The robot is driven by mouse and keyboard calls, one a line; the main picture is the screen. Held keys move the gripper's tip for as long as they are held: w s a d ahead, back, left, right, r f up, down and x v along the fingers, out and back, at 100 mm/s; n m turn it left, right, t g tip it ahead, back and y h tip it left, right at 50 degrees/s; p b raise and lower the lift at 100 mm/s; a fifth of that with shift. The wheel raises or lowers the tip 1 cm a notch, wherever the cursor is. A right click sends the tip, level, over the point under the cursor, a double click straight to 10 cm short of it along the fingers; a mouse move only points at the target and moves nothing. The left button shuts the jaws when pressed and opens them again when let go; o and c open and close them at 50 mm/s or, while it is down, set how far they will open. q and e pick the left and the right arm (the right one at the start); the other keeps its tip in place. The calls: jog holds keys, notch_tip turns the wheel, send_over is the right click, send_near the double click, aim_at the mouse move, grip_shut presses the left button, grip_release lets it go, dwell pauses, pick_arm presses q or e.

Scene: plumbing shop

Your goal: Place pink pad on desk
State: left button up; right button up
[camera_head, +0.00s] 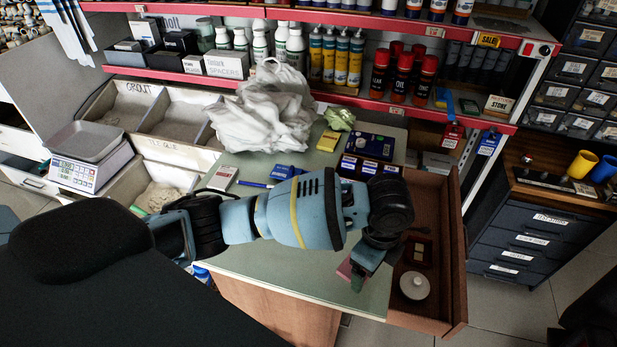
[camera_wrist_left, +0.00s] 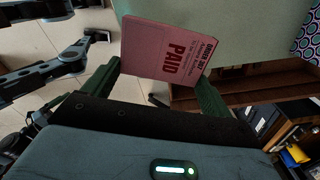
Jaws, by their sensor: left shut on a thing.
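My left gripper (camera_head: 362,270) is shut on the pink pad (camera_head: 345,268), holding it near the desk's right front part beside the open drawer. In the left wrist view, the pink pad (camera_wrist_left: 165,50), printed "PAID", sits tilted between the green fingers of the left gripper (camera_wrist_left: 160,78). The desk (camera_head: 285,263) has a pale green top, which also shows in the wrist view (camera_wrist_left: 245,25). I cannot tell whether the pad touches the desk. My right gripper is not in view.
The open brown drawer (camera_head: 453,240) holds a round white lidded item (camera_head: 414,285). A crumpled white bag (camera_head: 262,110), blue boxes (camera_head: 368,143) and a yellow sponge-like block (camera_head: 328,140) lie at the back. A scale (camera_head: 90,155) stands left. The desk's front is clear.

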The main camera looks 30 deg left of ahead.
pick_arm(q)
jog(key=d+m, duration=0.1)
jog(key=d+f+m, duration=0.1)
jog(key=m, duration=0.1)
jog(key=d+m, duration=0.1)
jog(key=shift+w+f, duration=0.15)
jog(key=shift+f, duration=0.25)
jog(key=p, duration=0.2)
send_over(317, 257)
jog(key=d, duration=0.2)
jog(key=shift+d+f, duration=0.1)
jog(key=shift+f, duration=0.5)
jog(key=shift+a+f, duration=0.1)
jog(key=shift+a, duration=0.45)
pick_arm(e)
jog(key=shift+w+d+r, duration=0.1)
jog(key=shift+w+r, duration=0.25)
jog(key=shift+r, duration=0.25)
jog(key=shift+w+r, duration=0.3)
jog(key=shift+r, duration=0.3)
